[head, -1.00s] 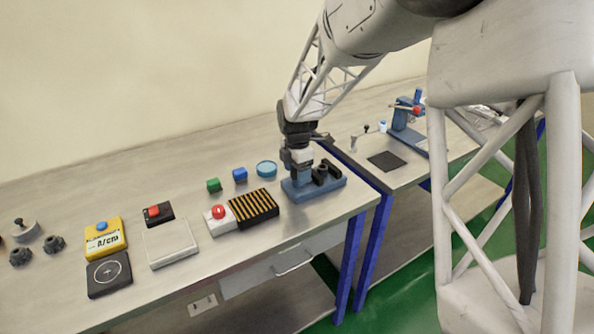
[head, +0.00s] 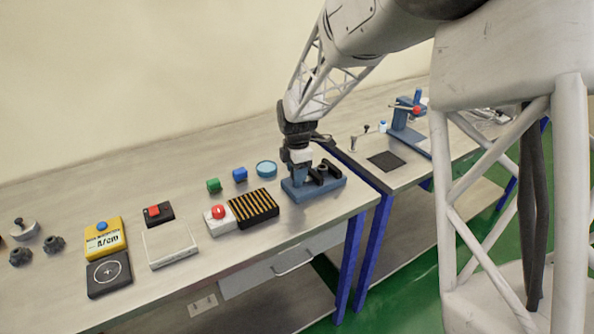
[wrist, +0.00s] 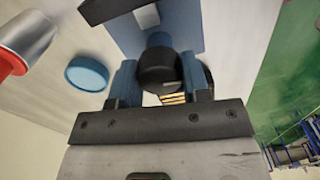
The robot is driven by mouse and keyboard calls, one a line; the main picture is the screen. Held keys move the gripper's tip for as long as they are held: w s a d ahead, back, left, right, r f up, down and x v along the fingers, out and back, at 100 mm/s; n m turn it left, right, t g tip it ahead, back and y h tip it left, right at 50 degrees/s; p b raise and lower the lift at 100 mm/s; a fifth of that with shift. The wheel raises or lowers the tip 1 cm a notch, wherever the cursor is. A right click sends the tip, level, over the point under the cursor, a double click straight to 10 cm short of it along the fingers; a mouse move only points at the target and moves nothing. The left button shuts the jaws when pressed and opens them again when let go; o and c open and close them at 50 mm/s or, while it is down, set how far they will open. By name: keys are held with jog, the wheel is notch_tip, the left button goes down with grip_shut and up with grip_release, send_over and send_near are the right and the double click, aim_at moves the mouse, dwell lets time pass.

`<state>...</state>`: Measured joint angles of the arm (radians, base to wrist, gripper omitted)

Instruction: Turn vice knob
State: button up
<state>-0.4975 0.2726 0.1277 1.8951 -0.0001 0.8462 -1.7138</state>
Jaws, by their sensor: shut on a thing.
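The blue vice (head: 325,183) stands near the right end of the left bench, with black parts on top. My gripper (head: 298,172) points down at the left part of the vice and hides some of it. In the wrist view, the two blue fingers of my gripper (wrist: 160,84) stand on either side of a round black knob (wrist: 157,71), shut on it. The blue body of the vice (wrist: 162,22) shows beyond the knob. The knob itself is hidden behind my gripper in the head view.
A red-button box (head: 219,219) is beside the block. A second bench (head: 440,158) stands to the right across a narrow gap.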

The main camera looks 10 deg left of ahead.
jog(key=m, duration=0.8)
jog(key=shift+m, duration=0.4)
jog(key=m, duration=0.4)
jog(key=shift+m, duration=0.3)
jog(key=m, duration=1.3)
jog(key=shift+m, duration=0.3)
jog(key=m, duration=0.8)
jog(key=shift+m, duration=0.4)
